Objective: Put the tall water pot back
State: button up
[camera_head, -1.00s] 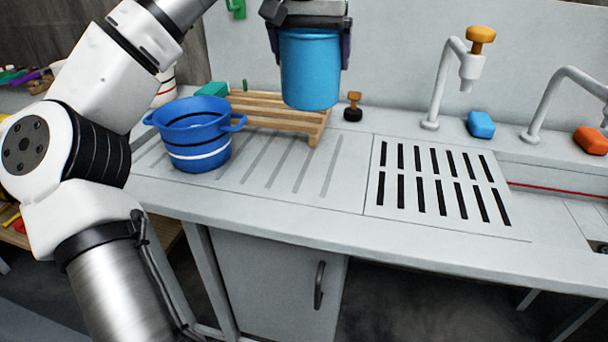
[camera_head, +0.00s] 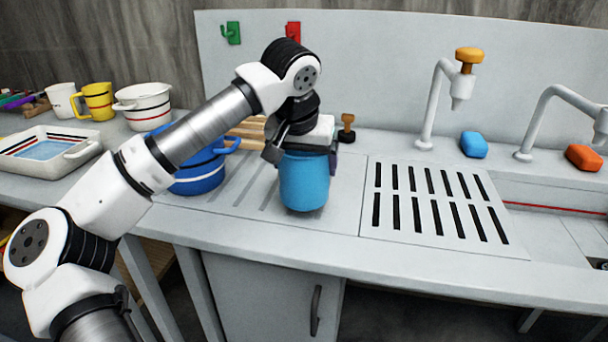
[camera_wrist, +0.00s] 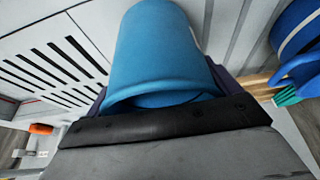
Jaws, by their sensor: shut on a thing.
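The tall water pot, a light-blue cylinder (camera_head: 305,182), is held upright in my gripper (camera_head: 303,152). It hangs over the ribbed drainboard (camera_head: 228,196), left of the slotted grate; whether its base touches the surface I cannot tell.
A dark-blue two-handled pot (camera_head: 200,178) stands close on the left, partly behind my arm. A wooden rack (camera_head: 250,130) is behind. The slotted grate (camera_head: 430,200) to the right is clear. Faucets (camera_head: 432,105) and a blue sponge (camera_head: 474,145) are at the back right.

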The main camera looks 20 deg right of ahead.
jog(key=shift+f, duration=1.55)
jog(key=shift+f, duration=0.2)
jog(key=o, duration=1.4)
jog(key=shift+o, duration=0.2)
jog(key=shift+r, duration=0.1)
jog(key=v, duration=1.2)
jog(key=shift+d+r, duration=0.1)
jog(key=shift+r, duration=0.05)
